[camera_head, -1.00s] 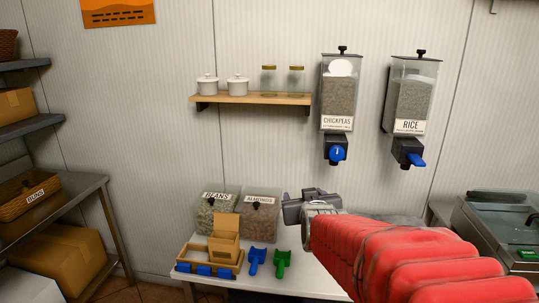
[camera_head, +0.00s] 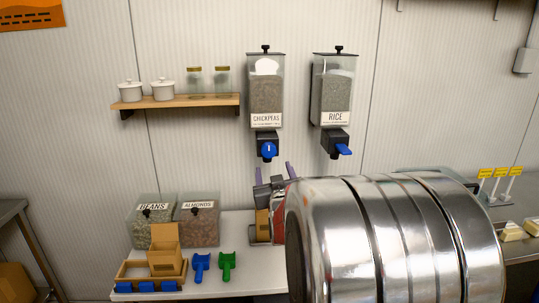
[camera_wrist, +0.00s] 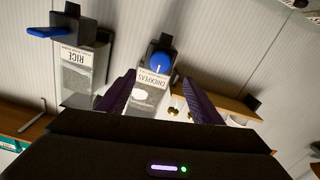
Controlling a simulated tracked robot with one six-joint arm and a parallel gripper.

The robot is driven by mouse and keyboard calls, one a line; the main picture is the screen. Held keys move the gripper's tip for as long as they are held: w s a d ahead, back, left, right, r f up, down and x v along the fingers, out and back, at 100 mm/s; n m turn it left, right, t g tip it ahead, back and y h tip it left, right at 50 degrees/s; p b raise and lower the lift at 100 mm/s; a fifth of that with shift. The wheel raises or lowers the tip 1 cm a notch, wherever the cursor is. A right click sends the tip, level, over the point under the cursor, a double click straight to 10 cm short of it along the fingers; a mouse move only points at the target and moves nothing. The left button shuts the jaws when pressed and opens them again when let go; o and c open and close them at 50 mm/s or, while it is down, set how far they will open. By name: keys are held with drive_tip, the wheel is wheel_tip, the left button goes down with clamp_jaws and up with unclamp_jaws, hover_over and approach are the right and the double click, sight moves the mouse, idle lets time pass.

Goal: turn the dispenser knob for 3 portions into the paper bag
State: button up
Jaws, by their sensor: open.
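The chickpeas dispenser (camera_head: 266,92) hangs on the wall, with a round blue knob (camera_head: 268,149) below its label. The rice dispenser (camera_head: 333,95) hangs to its right, with a blue knob (camera_head: 343,150) seen edge-on. My gripper (camera_head: 274,174) is below the chickpeas knob, open, its purple fingers apart and pointing up. In the wrist view, which is upside down, the chickpeas knob (camera_wrist: 162,63) shows beyond and between the open fingertips (camera_wrist: 158,76), apart from them. A brown paper-coloured object (camera_head: 262,225) stands on the table behind my arm, mostly hidden; I cannot tell whether it is the paper bag.
A wooden shelf (camera_head: 180,102) with pots and jars is left of the dispensers. My arm blocks the lower right.

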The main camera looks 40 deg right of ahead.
sight(269, 153)
drive_tip(key=shift+x, duration=6.75)
drive_tip(key=shift+c, duration=0.3)
